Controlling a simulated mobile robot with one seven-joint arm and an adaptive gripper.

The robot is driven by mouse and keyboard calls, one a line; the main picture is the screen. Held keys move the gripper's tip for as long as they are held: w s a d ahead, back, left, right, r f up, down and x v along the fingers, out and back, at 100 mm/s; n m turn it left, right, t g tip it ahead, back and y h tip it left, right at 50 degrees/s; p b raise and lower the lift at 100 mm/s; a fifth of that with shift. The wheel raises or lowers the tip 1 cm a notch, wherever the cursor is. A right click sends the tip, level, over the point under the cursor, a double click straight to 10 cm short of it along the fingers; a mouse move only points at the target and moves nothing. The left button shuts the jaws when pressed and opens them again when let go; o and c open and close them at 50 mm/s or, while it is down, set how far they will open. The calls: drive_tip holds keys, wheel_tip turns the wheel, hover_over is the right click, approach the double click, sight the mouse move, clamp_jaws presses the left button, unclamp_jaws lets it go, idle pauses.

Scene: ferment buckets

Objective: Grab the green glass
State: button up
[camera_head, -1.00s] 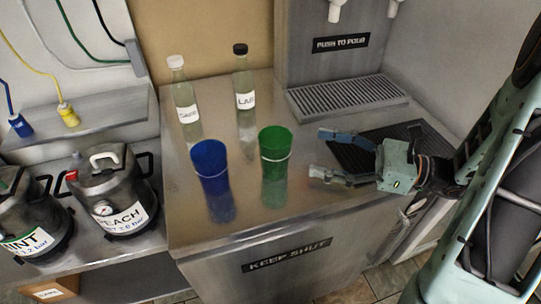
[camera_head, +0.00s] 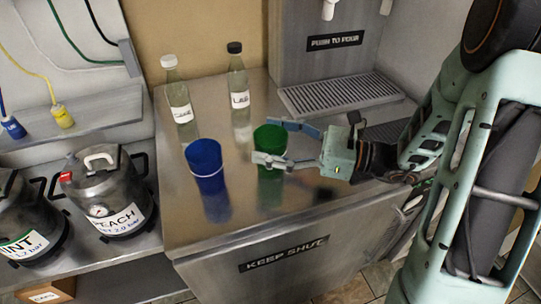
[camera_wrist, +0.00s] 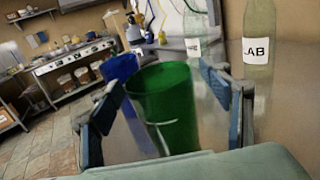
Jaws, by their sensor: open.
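The green glass (camera_head: 270,141) stands upright on the steel counter, right of the blue glass (camera_head: 205,166). My gripper (camera_head: 265,142) is open, with one finger on the near side of the green glass and the other on its far side. In the wrist view the green glass (camera_wrist: 165,105) sits between the two spread fingers (camera_wrist: 160,105), with a visible gap at the right finger. The blue glass (camera_wrist: 122,70) shows just behind it to the left. The lower front of the green glass is partly hidden by the near finger in the head view.
Two labelled clear bottles, one with a white cap (camera_head: 179,100) and one with a black cap (camera_head: 238,92), stand behind the glasses. A drip grate (camera_head: 340,93) lies below the dispenser at the back right. Metal kegs (camera_head: 108,190) stand on the left. The counter's front middle is clear.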

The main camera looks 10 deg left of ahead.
drive_tip(key=shift+c, duration=0.6)
drive_tip(key=c, duration=1.7)
